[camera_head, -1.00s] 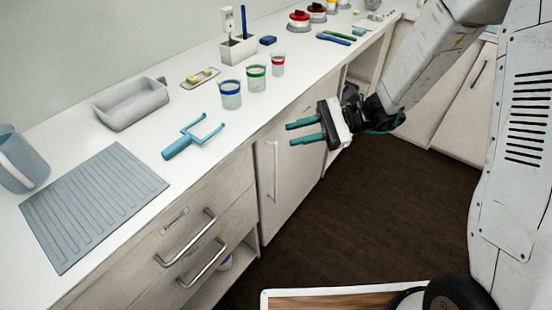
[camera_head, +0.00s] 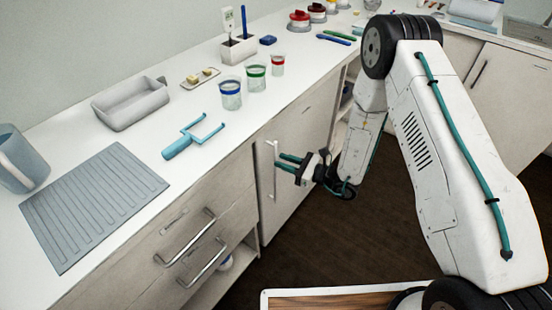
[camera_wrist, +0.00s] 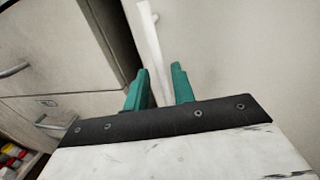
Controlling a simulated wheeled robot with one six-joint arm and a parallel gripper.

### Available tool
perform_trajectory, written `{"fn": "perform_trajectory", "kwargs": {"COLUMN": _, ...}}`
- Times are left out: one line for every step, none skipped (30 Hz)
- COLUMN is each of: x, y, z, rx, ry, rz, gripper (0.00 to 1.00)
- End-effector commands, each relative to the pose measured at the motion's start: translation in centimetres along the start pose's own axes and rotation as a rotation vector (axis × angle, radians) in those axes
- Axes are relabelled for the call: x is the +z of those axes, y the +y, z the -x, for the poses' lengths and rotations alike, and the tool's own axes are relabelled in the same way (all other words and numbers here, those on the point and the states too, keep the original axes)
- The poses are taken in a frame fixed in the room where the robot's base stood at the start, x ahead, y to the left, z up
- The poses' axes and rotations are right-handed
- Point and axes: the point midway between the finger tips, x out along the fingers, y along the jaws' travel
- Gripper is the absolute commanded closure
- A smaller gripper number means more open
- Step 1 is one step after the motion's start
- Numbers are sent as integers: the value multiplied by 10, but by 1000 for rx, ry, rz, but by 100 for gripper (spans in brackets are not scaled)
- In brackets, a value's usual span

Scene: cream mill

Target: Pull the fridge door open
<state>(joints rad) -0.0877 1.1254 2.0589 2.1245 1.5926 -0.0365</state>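The fridge door (camera_head: 300,130) is a pale front panel under the counter, right of the drawers, and looks shut. Its white upright bar handle (camera_head: 273,172) is near the panel's left edge. My gripper (camera_head: 280,161) has two teal fingers pointing at the handle from the right, with the tips close to it. In the wrist view the handle (camera_wrist: 150,35) runs down into the gap between the open fingers (camera_wrist: 158,78). I cannot tell whether either finger touches it. The lower part of the handle is hidden by my gripper in the wrist view.
The white counter (camera_head: 205,105) above holds beakers (camera_head: 256,78), a teal forked tool (camera_head: 190,140), a grey tray (camera_head: 131,103) and a ribbed mat (camera_head: 92,205). Dark floor in front of the door is clear.

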Motion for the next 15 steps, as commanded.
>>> {"fn": "perform_trajectory", "kwargs": {"x": 0, "y": 1, "z": -9, "rx": 4, "ry": -1, "rz": 1, "gripper": 75}}
{"fn": "perform_trajectory", "kwargs": {"x": 0, "y": 1, "z": -14, "rx": 4, "ry": -2, "rz": 1, "gripper": 75}}
{"fn": "perform_trajectory", "kwargs": {"x": 0, "y": 1, "z": -19, "rx": 2, "ry": -1, "rz": 1, "gripper": 75}}
{"fn": "perform_trajectory", "kwargs": {"x": 0, "y": 1, "z": -22, "rx": 3, "ry": -1, "rz": 1, "gripper": 75}}
{"fn": "perform_trajectory", "kwargs": {"x": 0, "y": 1, "z": -25, "rx": 3, "ry": -1, "rz": 1, "gripper": 75}}
{"fn": "perform_trajectory", "kwargs": {"x": 0, "y": 1, "z": -29, "rx": 3, "ry": -1, "rz": 1, "gripper": 75}}
{"fn": "perform_trajectory", "kwargs": {"x": 0, "y": 1, "z": -31, "rx": 2, "ry": -1, "rz": 1, "gripper": 75}}
{"fn": "perform_trajectory", "kwargs": {"x": 0, "y": 0, "z": -32, "rx": 1, "ry": -1, "rz": 0, "gripper": 75}}
{"fn": "perform_trajectory", "kwargs": {"x": 0, "y": 0, "z": -34, "rx": 1, "ry": -1, "rz": 0, "gripper": 75}}
{"fn": "perform_trajectory", "kwargs": {"x": 0, "y": 0, "z": -35, "rx": 1, "ry": 0, "rz": 0, "gripper": 75}}
{"fn": "perform_trajectory", "kwargs": {"x": 0, "y": 0, "z": -35, "rx": 1, "ry": 0, "rz": -1, "gripper": 75}}
{"fn": "perform_trajectory", "kwargs": {"x": 0, "y": 0, "z": -36, "rx": 1, "ry": 0, "rz": -1, "gripper": 75}}
{"fn": "perform_trajectory", "kwargs": {"x": 0, "y": 0, "z": -36, "rx": 1, "ry": 0, "rz": -1, "gripper": 75}}
{"fn": "perform_trajectory", "kwargs": {"x": 0, "y": 0, "z": -36, "rx": 1, "ry": 0, "rz": -1, "gripper": 75}}
{"fn": "perform_trajectory", "kwargs": {"x": 0, "y": 0, "z": -36, "rx": 1, "ry": 0, "rz": -1, "gripper": 75}}
